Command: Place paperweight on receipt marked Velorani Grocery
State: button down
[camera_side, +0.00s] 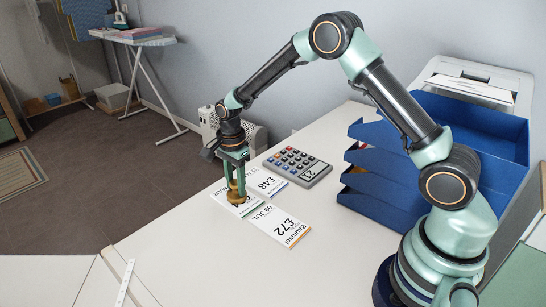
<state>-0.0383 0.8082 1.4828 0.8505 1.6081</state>
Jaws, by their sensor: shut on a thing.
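My gripper (236,184) points down and is shut on a small brass-coloured paperweight (237,197). The paperweight is over or on the middle receipt (225,193), partly covering its print; I cannot tell whether it touches the paper. A receipt marked £48 (268,184) lies just behind, towards the calculator. The name Velorani Grocery is not clearly readable on any receipt; the names on the middle and £48 receipts are partly hidden or too small.
A blue stacked letter tray (364,190) stands further right, beside a white printer (478,75). A white ruler-like strip (125,283) lies at the front left. The front of the white desk (220,270) is clear.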

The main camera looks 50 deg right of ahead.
aim_at(235, 181)
jog(key=shift+c, duration=2.3)
grip_release()
jog(key=s+r+n+t, duration=0.1)
jog(key=s+r+n, duration=0.1)
jog(key=r, duration=0.7)
jog(key=s+r+n, duration=0.2)
jog(key=r, duration=0.7)
jog(key=s+d+r+n+t, duration=0.1)
jog(key=s+r+n+t, duration=0.1)
jog(key=s+n, duration=0.5)
jog(key=s+d+r+n+t, duration=0.1)
jog(key=s+r+n+t, duration=0.1)
jog(key=s+n, duration=0.5)
jog(key=shift+s+t, duration=0.3)
jog(key=shift+s, duration=0.7)
